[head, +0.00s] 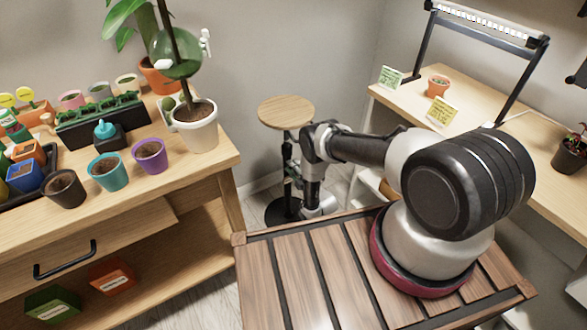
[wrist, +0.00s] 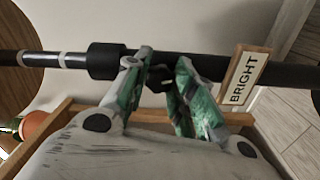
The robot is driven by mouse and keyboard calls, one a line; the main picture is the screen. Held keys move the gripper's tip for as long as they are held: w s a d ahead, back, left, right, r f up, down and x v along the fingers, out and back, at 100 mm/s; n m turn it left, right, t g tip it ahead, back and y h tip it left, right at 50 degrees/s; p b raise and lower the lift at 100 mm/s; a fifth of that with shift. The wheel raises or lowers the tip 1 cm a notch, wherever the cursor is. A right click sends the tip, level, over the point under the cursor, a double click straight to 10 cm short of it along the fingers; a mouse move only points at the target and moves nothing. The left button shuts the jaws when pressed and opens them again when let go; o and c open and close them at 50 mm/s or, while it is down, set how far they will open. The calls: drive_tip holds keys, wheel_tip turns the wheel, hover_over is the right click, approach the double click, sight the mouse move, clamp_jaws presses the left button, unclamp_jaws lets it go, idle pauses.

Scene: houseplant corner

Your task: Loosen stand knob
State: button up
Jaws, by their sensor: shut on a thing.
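The stand has a round wooden top (head: 287,111), a thin dark pole and a round black base on the floor, between the two benches. In the wrist view its pole (wrist: 215,65) runs sideways across the picture, with a thicker black collar (wrist: 104,61) and pale rings on the thinner part. A small black knob (wrist: 159,76) juts from the collar area. My gripper (wrist: 159,88) has its green-and-grey fingers closed around the knob, one on each side. In the head view my gripper (head: 291,172) is at the pole below the top, too small to show the knob.
The left bench (head: 215,165) holds several pots and a tall plant in a white pot (head: 195,126). The right bench (head: 405,97) carries a lamp frame and small pots. Little room lies between them.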

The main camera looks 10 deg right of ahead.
drive_tip(key=n, duration=1.1)
drive_tip(key=shift+n, duration=1.7)
drive_tip(key=o, duration=1)
drive_tip(key=shift+o, duration=0.2)
drive_tip(key=v, duration=1.2)
